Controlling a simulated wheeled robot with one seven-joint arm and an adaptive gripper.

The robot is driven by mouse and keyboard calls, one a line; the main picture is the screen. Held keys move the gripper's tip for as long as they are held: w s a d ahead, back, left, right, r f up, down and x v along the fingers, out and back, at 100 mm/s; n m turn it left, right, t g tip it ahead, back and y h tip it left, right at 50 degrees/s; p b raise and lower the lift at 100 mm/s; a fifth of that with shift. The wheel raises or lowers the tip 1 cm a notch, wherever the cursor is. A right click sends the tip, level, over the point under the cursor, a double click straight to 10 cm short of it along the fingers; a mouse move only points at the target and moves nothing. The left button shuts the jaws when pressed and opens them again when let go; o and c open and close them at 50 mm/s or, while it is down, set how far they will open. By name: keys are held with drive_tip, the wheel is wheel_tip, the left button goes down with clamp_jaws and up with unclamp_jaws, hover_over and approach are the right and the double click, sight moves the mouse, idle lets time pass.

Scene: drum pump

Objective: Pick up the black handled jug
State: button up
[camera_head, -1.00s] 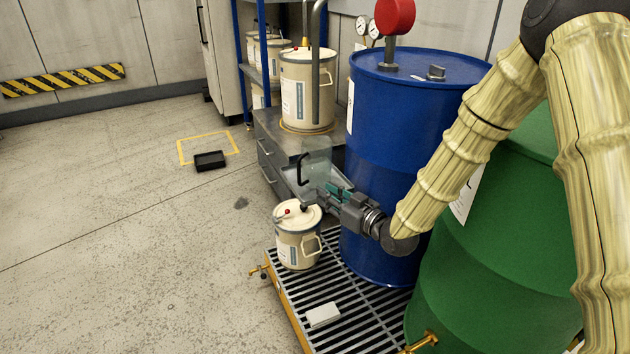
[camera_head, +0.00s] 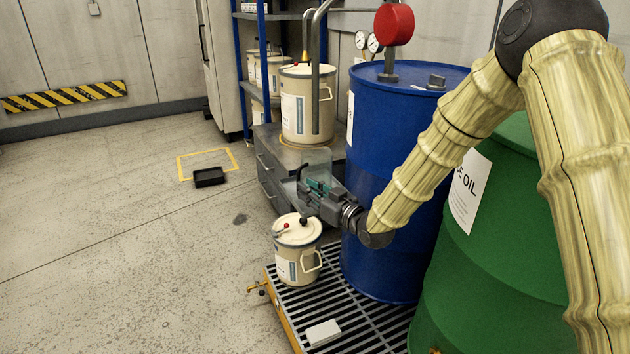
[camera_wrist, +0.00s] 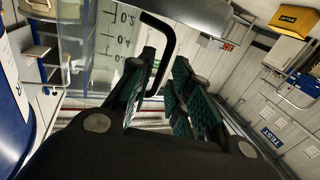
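The clear jug (camera_head: 317,158), see-through with a black handle, stands in front of the grey drawer cabinet in the head view. My gripper (camera_head: 314,193) overlaps its lower part, so its base and what bears it are hidden. In the wrist view the jug's clear wall (camera_wrist: 112,38) shows printed level marks. Its curved black handle (camera_wrist: 167,42) runs down toward the space between my green-padded fingers (camera_wrist: 160,85). The fingers are apart. I cannot tell whether either touches the handle.
A cream canister (camera_head: 297,255) stands on the slatted pallet (camera_head: 362,325) just below my gripper. The blue drum (camera_head: 395,160) and green drum (camera_head: 490,240) stand right. A larger canister (camera_head: 306,105) sits on the cabinet (camera_head: 268,170). Open floor lies left.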

drive_tip(key=b+x, duration=0.1)
drive_tip(key=x, duration=0.3)
drive_tip(key=shift+a, duration=0.2)
drive_tip(key=shift+c, duration=0.2)
clamp_jaws()
drive_tip(key=shift+r, duration=0.1)
